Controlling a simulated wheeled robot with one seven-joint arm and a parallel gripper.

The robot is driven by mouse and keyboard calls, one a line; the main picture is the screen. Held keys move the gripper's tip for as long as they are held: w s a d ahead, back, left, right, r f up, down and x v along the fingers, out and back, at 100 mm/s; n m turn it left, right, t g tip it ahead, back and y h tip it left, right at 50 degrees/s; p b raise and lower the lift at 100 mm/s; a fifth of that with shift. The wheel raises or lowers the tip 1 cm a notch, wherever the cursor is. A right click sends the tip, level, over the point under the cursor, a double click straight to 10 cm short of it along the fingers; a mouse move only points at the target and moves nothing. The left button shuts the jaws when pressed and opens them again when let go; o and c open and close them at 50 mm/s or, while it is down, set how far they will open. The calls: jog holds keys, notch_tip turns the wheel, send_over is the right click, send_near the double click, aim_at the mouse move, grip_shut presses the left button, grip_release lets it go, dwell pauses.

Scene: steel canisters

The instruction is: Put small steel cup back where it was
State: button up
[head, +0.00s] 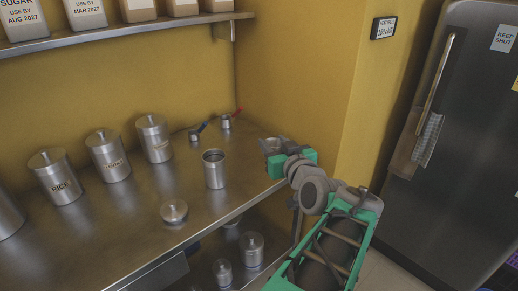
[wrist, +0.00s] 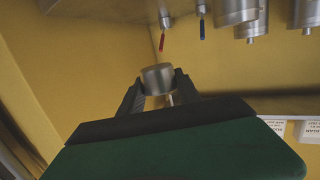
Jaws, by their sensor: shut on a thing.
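The small steel cup (head: 271,145) is held in my gripper (head: 275,152) at the right end of the steel counter, in the head view. In the wrist view the cup (wrist: 157,76) sits between the two dark fingers, which are shut on it. The cup appears to be above the counter's right end; the exact gap below it cannot be told. Two small steel pieces stand at the back of the counter, one with a blue handle (head: 199,130) and one with a red handle (head: 228,120).
An open canister (head: 214,172) stands left of my gripper, with a loose lid (head: 174,211) in front of it. Several lidded canisters (head: 109,160) line the back left. A shelf (head: 120,32) runs above. The yellow wall and a dark fridge (head: 450,150) are right.

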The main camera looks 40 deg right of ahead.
jog(key=w+d+f, duration=0.2)
jog(key=w+f, duration=0.1)
jog(key=w+d+f+b, duration=0.1)
jog(key=w+d+f, duration=0.1)
jog(key=w+f, duration=0.1)
jog(key=w+d+f, duration=0.3)
jog(key=w, duration=0.1)
jog(key=shift+w+d+f+b, duration=0.1)
jog(key=shift+w+b, duration=0.15)
jog(key=shift+b, duration=0.1)
jog(key=shift+w+d+f, duration=0.1)
jog(key=shift+w+f, duration=0.1)
jog(key=shift+f, duration=0.05)
jog(key=shift+w+f+b, duration=0.15)
jog(key=shift+f+b, duration=0.2)
jog(key=shift+f, duration=1.25)
jog(key=shift+f, duration=0.15)
jog(key=shift+f+b, duration=0.1)
jog(key=shift+b, duration=0.2)
jog(key=o, duration=1.3)
jog(key=shift+o, duration=0.2)
